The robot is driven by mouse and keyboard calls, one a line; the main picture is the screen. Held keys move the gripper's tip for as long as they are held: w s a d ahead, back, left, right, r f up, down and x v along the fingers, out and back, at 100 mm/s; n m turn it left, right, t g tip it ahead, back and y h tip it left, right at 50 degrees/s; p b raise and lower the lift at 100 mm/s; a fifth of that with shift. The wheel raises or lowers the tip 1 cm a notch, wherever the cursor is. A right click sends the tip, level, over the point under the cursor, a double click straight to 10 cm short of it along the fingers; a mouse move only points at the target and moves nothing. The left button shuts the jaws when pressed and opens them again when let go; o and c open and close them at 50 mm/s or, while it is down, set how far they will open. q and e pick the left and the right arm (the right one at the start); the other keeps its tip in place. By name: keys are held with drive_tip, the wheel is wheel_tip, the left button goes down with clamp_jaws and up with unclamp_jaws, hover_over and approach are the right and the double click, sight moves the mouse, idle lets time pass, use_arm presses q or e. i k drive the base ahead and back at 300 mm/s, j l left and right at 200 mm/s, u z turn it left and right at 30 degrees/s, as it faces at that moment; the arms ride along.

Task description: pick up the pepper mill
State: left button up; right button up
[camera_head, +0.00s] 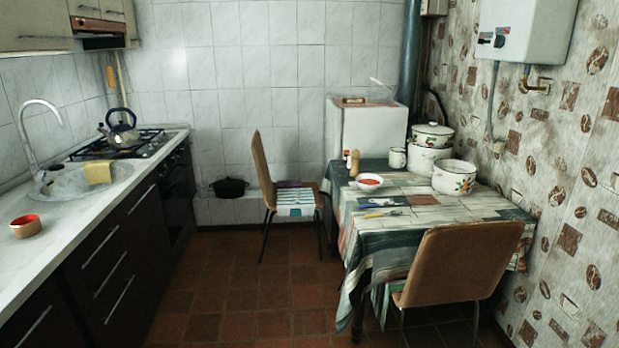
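A slim, upright, wood-coloured item that looks like the pepper mill (354,164) stands on the far left part of the table (478,212). A smaller upright item, perhaps a shaker (346,157), stands close beside it on the left. A white bowl with red contents (369,184) stands just in front of the mill. Neither of my grippers is in view.
Enamel pots (453,178) and a white mug (397,158) stand on the table's right and back. One chair (458,262) blocks the table's near side; another (262,175) stands at its left. The tiled floor (262,292) between counter and table is clear.

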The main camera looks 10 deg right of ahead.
sight(355, 170)
drive_tip(key=i+u, duration=0.3)
drive_tip(key=i, duration=1.35)
drive_tip(key=i+j+z, duration=0.15)
drive_tip(key=i+z, duration=0.2)
drive_tip(key=i, duration=0.2)
drive_tip(key=i+j+z, duration=0.35)
drive_tip(key=i, duration=0.2)
drive_tip(key=i+j+z, duration=0.35)
drive_tip(key=i, duration=0.15)
